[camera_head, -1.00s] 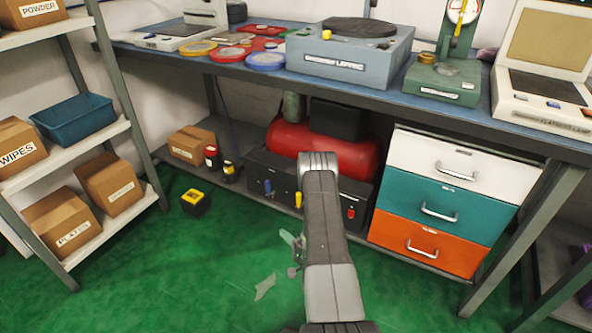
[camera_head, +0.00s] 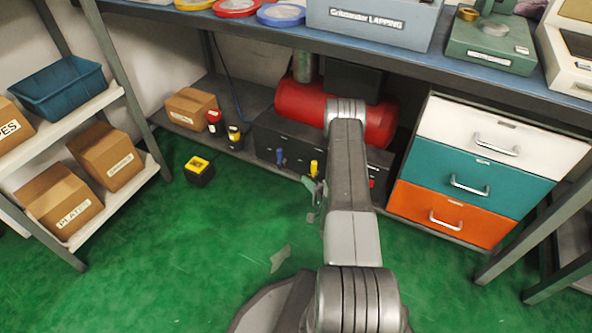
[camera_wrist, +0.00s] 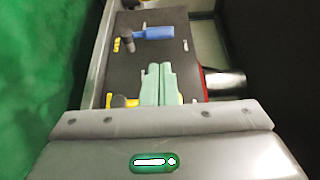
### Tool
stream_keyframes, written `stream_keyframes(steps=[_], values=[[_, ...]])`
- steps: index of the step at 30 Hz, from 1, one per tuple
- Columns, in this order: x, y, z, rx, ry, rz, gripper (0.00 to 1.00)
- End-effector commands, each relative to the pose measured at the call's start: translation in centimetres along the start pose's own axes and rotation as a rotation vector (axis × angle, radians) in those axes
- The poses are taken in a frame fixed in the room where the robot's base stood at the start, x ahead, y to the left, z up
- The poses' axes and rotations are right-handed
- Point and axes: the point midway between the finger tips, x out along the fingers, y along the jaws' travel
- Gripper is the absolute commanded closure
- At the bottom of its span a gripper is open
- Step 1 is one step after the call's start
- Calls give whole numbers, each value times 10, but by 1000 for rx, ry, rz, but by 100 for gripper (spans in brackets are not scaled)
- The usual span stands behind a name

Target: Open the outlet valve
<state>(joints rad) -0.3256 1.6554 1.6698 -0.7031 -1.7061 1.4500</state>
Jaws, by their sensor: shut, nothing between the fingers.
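A black panel (camera_head: 298,138) stands under the bench in front of a red tank (camera_head: 300,103). On it sit a blue-handled valve (camera_head: 281,156), a yellow-handled valve (camera_head: 314,168) and a red one (camera_head: 372,183), the red one mostly hidden by my arm. No readable label tells which is the outlet valve. My gripper (camera_head: 309,186) is shut and empty, low in front of the panel near the yellow handle. In the wrist view my fingers (camera_wrist: 158,68) lie together over the panel. The blue handle (camera_wrist: 154,33) is ahead of the tips; the yellow handle (camera_wrist: 121,100) is beside them, to the left.
The bench edge (camera_head: 390,60) overhangs the panel. A drawer unit (camera_head: 480,150) stands right of it. Two small bottles (camera_head: 214,122) and a box (camera_head: 190,108) are to the left. A yellow-black block (camera_head: 199,170) lies on the open green floor. A shelf rack (camera_head: 140,110) stands left.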

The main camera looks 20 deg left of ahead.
Motion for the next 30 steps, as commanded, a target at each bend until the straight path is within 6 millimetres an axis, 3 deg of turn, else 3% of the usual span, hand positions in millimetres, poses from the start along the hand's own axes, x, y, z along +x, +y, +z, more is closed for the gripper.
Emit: stream_keyframes(steps=[18, 24, 30], values=[[116, 2, 1, -1, -2, -3, 100], [131, 1, 1, -1, -1, -1, 100], [133, 0, 0, 0, 0, 0, 100]])
